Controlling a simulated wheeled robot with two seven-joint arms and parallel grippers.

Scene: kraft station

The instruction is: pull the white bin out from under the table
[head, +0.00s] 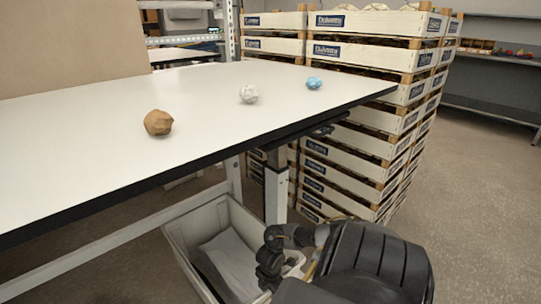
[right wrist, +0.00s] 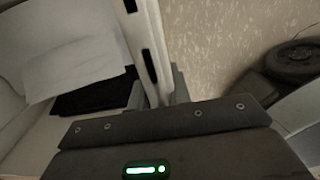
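The white bin (head: 205,222) stands on the floor at the table's edge, partly under the tabletop, with white paper in it. My right gripper (head: 272,262) is at the bin's near right rim. In the right wrist view, the bin's slotted wall (right wrist: 146,42) runs down between the fingers of my right gripper (right wrist: 160,92). The fingers sit close against both sides of it, so the gripper looks shut on the rim. White paper and something black lie inside the bin there. My left gripper is not in view.
The white table (head: 210,105) carries a brown crumpled ball (head: 158,122), a white one (head: 249,94) and a blue one (head: 314,83). A table leg (head: 276,195) stands just behind the bin. Stacked crates (head: 345,160) are beyond; the floor at right is open.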

